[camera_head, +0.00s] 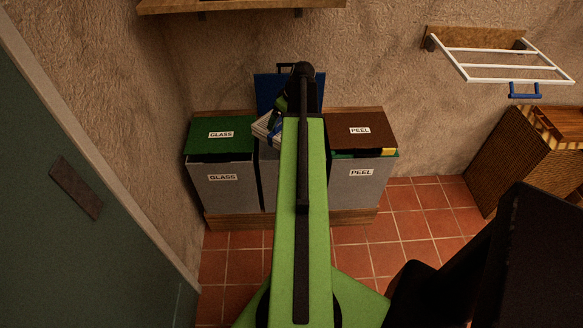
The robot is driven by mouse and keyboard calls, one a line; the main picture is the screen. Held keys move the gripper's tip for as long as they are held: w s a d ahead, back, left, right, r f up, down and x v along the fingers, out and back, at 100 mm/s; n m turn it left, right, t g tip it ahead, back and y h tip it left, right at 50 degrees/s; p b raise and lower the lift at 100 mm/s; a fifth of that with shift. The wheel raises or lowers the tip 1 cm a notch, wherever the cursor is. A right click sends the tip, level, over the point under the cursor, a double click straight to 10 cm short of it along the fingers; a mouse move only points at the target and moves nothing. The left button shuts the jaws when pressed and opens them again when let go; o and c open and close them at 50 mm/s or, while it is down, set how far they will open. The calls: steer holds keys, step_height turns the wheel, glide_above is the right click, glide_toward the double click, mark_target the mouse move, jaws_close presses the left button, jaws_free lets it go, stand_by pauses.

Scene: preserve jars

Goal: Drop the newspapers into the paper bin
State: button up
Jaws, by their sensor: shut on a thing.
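A pale bundle of newspapers (264,128) shows to the left of my arm, over the middle bin (268,172). My gripper (277,115) is shut on the newspapers; its fingertips are mostly hidden behind my green arm. The middle bin has a grey front, and its blue lid (265,90) stands raised against the wall. My arm hides most of this bin, including any label on it. I cannot tell whether the newspapers touch its rim.
A glass bin (222,182) with a green lid stands left, a peel bin (352,182) with a brown lid right. A white rack (505,66) hangs on the wall above a wicker basket (515,150). Tiled floor (425,225) is clear at right.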

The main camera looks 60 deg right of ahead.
steer(key=w+d+f+m+b, duration=0.1)
steer(key=w+d+f+b, duration=0.1)
steer(key=d+f+b, duration=1.1)
steer(key=shift+b+x, duration=0.4)
steer(key=shift+x, duration=0.5)
steer(key=shift+d, duration=0.1)
steer(key=o, duration=1.8)
steer(key=p+v, duration=1.6)
steer(key=v, duration=0.1)
steer(key=shift+s+a+r, duration=0.15)
steer(key=shift+a, duration=0.2)
